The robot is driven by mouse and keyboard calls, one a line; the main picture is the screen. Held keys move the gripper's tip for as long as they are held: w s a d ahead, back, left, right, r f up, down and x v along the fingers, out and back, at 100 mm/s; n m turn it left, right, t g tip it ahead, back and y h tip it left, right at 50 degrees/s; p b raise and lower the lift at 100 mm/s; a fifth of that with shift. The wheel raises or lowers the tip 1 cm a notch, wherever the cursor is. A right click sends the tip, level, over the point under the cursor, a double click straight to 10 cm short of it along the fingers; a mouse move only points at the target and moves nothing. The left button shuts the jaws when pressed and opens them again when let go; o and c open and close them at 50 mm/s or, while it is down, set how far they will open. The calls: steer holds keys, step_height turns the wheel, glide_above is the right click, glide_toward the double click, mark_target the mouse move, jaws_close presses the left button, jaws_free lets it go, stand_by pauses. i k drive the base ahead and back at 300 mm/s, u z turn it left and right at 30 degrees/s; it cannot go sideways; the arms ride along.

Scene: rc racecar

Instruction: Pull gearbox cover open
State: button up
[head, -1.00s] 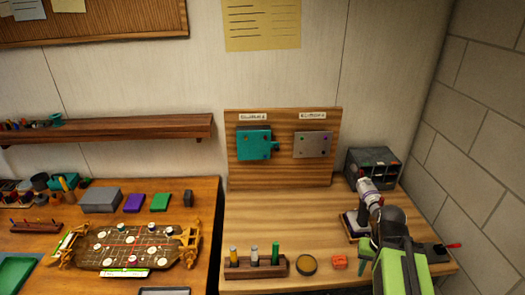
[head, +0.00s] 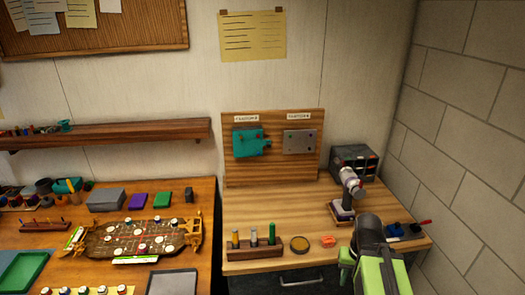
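A racecar chassis (head: 135,238) with tan end parts lies on the left table in the head view. I cannot make out a gearbox cover on it. A teal plate (head: 250,143) and a grey plate (head: 299,141) are mounted side by side on an upright wooden board, under white labels too blurred to read. I cannot tell whether either is the gearbox cover. My green and dark arm rises at the lower right, well apart from the chassis and both plates. My gripper's fingers cannot be made out.
On the right bench are a microscope-like device (head: 347,190), a dark box (head: 355,163), a rack of several cylinders (head: 253,249), a round tin (head: 299,244) and a small orange part (head: 328,241). Bare wood lies before the board. A gap separates the tables; a block wall stands right.

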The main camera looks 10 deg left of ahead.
mark_target(248, 147)
steer(key=z, duration=5.6)
steer(key=i, duration=0.1)
steer(key=z, duration=3.05)
steer(key=k, duration=0.8)
steer(key=z, duration=1)
steer(key=i, duration=1)
steer(key=u, duration=0.05)
